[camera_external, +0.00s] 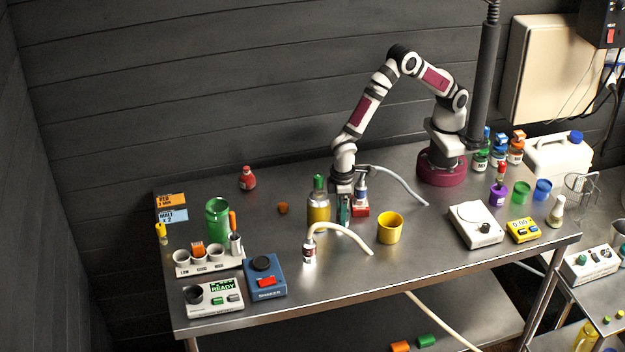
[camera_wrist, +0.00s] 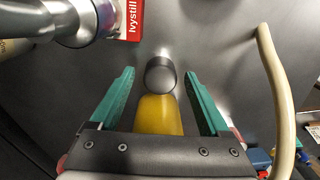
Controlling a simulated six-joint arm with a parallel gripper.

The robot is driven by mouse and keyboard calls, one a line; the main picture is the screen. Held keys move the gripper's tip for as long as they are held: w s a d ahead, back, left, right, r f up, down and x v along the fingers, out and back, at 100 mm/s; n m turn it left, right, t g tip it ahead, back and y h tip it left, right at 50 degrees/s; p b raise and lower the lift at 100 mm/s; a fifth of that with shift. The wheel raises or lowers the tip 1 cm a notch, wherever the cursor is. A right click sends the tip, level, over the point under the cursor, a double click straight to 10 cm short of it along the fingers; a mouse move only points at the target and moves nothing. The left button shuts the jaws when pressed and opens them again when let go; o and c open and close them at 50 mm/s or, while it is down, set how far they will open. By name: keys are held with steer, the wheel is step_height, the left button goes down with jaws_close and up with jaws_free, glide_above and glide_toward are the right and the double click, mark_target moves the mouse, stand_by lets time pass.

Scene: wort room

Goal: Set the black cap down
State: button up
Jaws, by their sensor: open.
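My gripper (camera_external: 343,221) points down at the middle of the table, beside the green-topped bottle with yellow contents (camera_external: 318,210). In the wrist view its two teal fingers (camera_wrist: 160,73) are wide apart. A dark round cap (camera_wrist: 160,76) shows between the fingertips, with clear space on both sides, so the fingers do not grip it. A yellow body (camera_wrist: 159,115) shows directly below the cap in that picture. I cannot tell whether the cap touches it or what the cap rests on. I cannot make out the black cap in the external view.
A red block with a bottle (camera_external: 360,211) stands close right of my gripper. A cream hose (camera_external: 345,233) curves in front, and a yellow cup (camera_external: 390,228) stands to the right. A green jar (camera_external: 217,219) and blue shaker (camera_external: 265,275) are left. Bare steel lies right of the cup.

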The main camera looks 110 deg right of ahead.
step_height(320, 180, up, 11)
steer(key=s+d+r+m, duration=0.1)
steer(key=s+d+r, duration=0.3)
steer(key=s, duration=0.3)
steer(key=s+d+r+m+y, duration=0.1)
steer(key=s+d+r, duration=0.4)
steer(key=s, duration=0.2)
steer(key=shift+s+d+r, duration=0.2)
steer(key=shift+s+r, duration=0.1)
steer(key=shift+s, duration=0.1)
steer(key=shift+m+y, duration=0.4)
steer(key=shift+m, duration=0.2)
steer(key=s, duration=0.4)
steer(key=s+d, duration=0.1)
steer(key=s, duration=0.2)
steer(key=s+d, duration=0.1)
steer(key=s, duration=0.3)
steer(key=shift+s+f, duration=0.3)
steer(key=shift+s, duration=0.05)
steer(key=shift+c, duration=0.6)
steer(key=shift+s+f, duration=0.1)
steer(key=shift+s, duration=0.3)
steer(key=shift+c, duration=0.8)
steer(key=shift+w, duration=0.1)
